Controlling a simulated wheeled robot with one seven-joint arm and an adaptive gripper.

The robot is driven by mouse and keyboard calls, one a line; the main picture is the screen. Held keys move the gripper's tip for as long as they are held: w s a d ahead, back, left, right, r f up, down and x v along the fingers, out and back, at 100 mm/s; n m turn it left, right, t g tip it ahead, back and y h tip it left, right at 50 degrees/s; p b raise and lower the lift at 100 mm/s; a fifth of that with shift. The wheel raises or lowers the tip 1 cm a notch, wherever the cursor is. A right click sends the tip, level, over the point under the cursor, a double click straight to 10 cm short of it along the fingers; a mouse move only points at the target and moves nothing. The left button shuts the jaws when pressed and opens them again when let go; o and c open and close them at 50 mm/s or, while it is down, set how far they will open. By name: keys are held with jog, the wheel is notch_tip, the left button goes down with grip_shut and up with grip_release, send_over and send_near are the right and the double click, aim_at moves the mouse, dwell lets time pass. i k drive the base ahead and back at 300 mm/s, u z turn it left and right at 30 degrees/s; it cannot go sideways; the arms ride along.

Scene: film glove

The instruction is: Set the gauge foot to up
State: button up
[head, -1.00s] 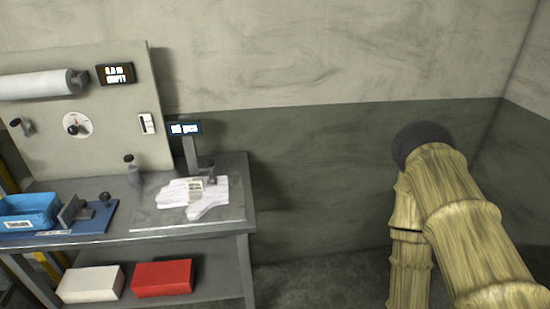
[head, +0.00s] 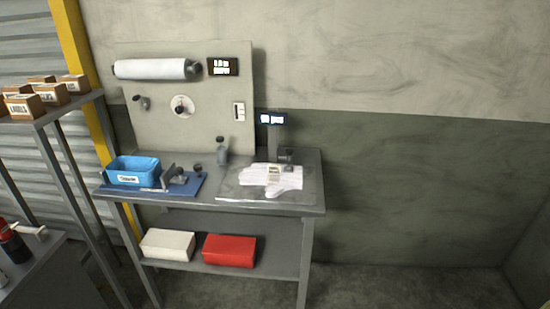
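A grey post (head: 273,146) with a small lit display (head: 272,119) stands at the back right of the workbench (head: 312,205). A small dark part (head: 285,156) sits at the post's base, just behind a white glove (head: 285,176). It looks like the gauge's foot or lever, but is too small to tell whether it is up or down. The glove lies flat on a greyish sheet and carries a small pale label. My gripper is not in view.
A blue bin (head: 133,171) and dark fixtures stand on a blue mat at the bench's left. The back panel (head: 215,115) holds a white roll, a dial and a switch. A shelf rack (head: 72,108) with boxes stands left. The floor right of the bench is clear.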

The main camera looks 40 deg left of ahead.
aim_at(289, 152)
jog(key=u, duration=0.95)
